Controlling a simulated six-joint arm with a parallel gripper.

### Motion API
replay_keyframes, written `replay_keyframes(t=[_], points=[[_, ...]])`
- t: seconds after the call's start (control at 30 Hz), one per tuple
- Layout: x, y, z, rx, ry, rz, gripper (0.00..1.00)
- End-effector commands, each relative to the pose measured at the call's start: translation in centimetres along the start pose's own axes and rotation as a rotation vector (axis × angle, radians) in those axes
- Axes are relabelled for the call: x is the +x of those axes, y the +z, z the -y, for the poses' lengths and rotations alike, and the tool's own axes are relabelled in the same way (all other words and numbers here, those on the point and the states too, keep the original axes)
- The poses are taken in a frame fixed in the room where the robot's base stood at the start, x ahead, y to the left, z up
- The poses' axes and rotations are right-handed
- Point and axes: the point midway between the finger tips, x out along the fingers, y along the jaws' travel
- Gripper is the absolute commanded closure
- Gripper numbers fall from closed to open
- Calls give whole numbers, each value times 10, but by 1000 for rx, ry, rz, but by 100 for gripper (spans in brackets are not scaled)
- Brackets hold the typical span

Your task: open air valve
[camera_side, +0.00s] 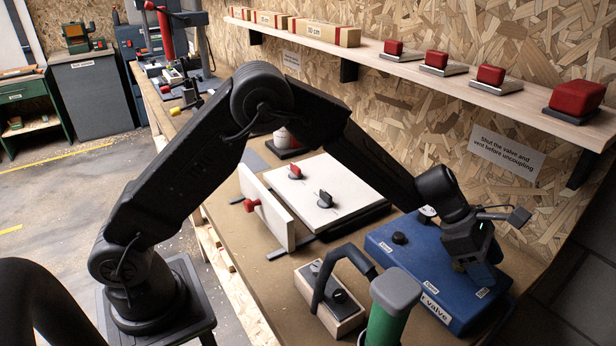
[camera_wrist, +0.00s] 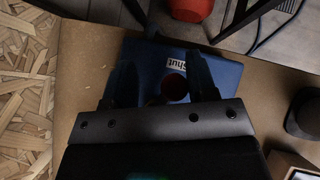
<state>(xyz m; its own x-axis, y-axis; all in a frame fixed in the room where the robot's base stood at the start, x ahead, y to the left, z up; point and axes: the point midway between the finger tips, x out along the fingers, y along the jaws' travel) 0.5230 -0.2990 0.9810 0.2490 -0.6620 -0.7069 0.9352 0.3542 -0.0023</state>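My gripper (camera_side: 480,275) points down over the right part of the box, near a small label. In the wrist view, the blue box (camera_wrist: 228,72) carries a "Shut" label (camera_wrist: 182,63). A dark red round part (camera_wrist: 173,86) shows between my two spread fingers, nearer the right one. Whether the fingers touch it cannot be told. The lower part of the box top is hidden by my gripper.
A green cylinder with a grey cap (camera_side: 392,310) and a wooden block with a black curved handle (camera_side: 335,295) stand left of the box. A white panel (camera_side: 330,195) with red and black knobs lies behind. A shelf (camera_side: 450,75) with red blocks runs along the wall.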

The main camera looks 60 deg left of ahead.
Motion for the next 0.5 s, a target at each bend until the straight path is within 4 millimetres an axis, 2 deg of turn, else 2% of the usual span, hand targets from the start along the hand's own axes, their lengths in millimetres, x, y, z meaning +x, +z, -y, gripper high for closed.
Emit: replay_keyframes(t=[0.03, 0.1, 0.5], points=[[-2, 1, -2, -34, 35, 0, 49], [-19, 1, -3, -27, 32, 3, 49], [-96, 1, -1, -21, 29, 2, 49]])
